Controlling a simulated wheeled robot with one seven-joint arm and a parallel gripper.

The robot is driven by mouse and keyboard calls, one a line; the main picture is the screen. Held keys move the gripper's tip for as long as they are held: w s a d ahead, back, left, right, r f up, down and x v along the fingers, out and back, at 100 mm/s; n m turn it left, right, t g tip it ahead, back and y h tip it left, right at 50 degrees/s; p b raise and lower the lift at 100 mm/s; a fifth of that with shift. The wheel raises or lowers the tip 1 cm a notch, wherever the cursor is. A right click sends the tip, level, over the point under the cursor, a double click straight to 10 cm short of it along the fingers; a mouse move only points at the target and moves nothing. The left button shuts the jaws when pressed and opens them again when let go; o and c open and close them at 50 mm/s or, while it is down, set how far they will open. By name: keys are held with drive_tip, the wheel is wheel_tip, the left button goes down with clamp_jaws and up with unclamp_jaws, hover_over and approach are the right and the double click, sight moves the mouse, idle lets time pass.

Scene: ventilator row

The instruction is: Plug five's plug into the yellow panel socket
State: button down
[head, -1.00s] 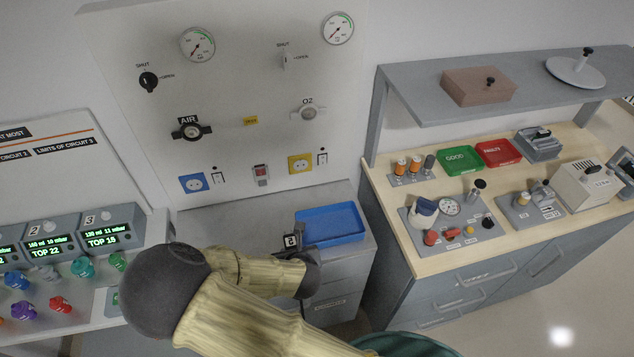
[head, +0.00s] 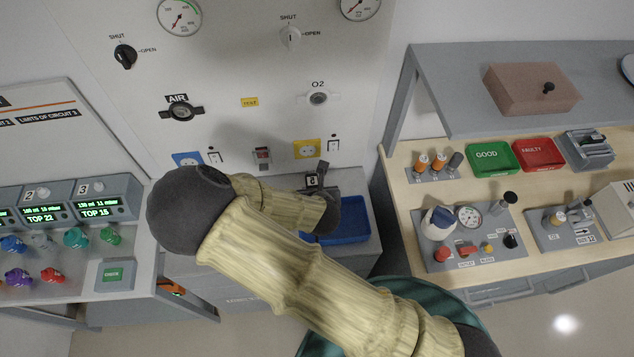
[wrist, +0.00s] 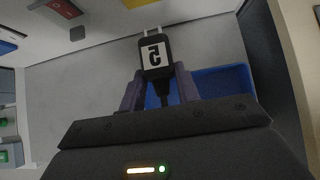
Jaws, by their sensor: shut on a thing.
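My gripper (wrist: 158,92) is shut on a black plug (wrist: 155,43) with a white label. The label reads 5, upside down in the wrist view. The two metal pins point up and away from the gripper there. In the head view the plug (head: 312,181) is held in front of the panel, below and a little right of the yellow socket (head: 307,149), apart from it as far as I can tell. Part of the yellow socket (wrist: 134,2) shows at the top edge of the wrist view. My arm hides the gripper's lower side in the head view.
A blue socket (head: 187,159) and a red switch (head: 262,155) sit left of the yellow socket, with a small black-marked switch (head: 334,144) at its right. A blue tray (head: 345,232) lies on the cabinet below. A wooden bench (head: 397,165) stands to the right.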

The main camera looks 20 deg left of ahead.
sight(311, 182)
drive_tip(key=shift+s, duration=0.15)
drive_tip(key=shift+w+a, duration=0.1)
drive_tip(key=shift+w, duration=0.55)
drive_tip(key=shift+w+a, duration=1.05)
drive_tip(key=shift+w, duration=0.35)
drive_tip(key=shift+w+a, duration=0.25)
drive_tip(key=shift+w, duration=0.35)
drive_tip(key=shift+w+a+r, duration=0.1)
drive_tip(key=shift+w+a, duration=0.3)
drive_tip(key=shift+w, duration=0.25)
drive_tip(key=shift+w+a, duration=0.25)
drive_tip(key=shift+w, duration=0.25)
drive_tip(key=shift+w+a+r, duration=0.1)
drive_tip(key=shift+r, duration=0.05)
idle(0.6)
